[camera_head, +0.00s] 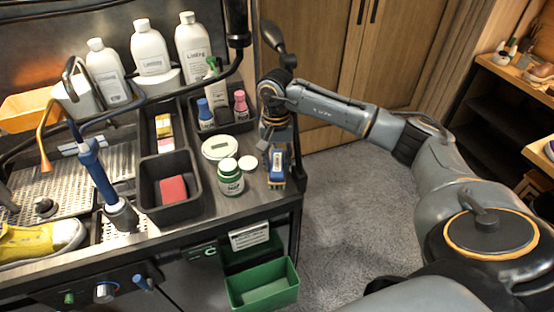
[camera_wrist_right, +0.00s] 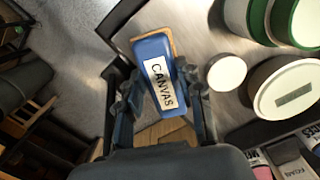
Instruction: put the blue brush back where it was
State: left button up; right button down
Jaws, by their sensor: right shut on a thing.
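The blue brush (camera_head: 277,163), with a white label reading CANVAS, is at the right end of the counter (camera_head: 258,200). My right gripper (camera_head: 276,140) reaches over it from behind and is shut on it. In the right wrist view the blue brush (camera_wrist_right: 152,50) sits between the two fingers of my right gripper (camera_wrist_right: 160,88), label facing the camera. A tan edge shows along the brush's underside. The brush is on or just above the counter near its right edge; I cannot tell if it touches. My left gripper is not in view.
A green-and-white jar (camera_head: 230,178), a small white lid (camera_head: 247,163) and a round white tub (camera_head: 219,147) stand left of the brush. Dark bins (camera_head: 168,209) lie further left. A green bin (camera_head: 262,285) is below. Bare floor (camera_head: 350,200) lies right of the counter.

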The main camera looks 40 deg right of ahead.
aim_at(276, 163)
jog(key=shift+f, duration=0.2)
jog(key=c, duration=1.1)
grip_release()
jog(key=shift+r, duration=0.1)
jog(key=shift+c, duration=0.2)
jog(key=shift+r, duration=0.2)
jog(key=shift+w+r, duration=0.1)
jog(key=shift+r, duration=0.1)
notch_tip(276, 163, up, 12)
jog(key=b, duration=0.3)
jog(key=shift+w+f, duration=0.25)
jog(key=shift+d, duration=0.1)
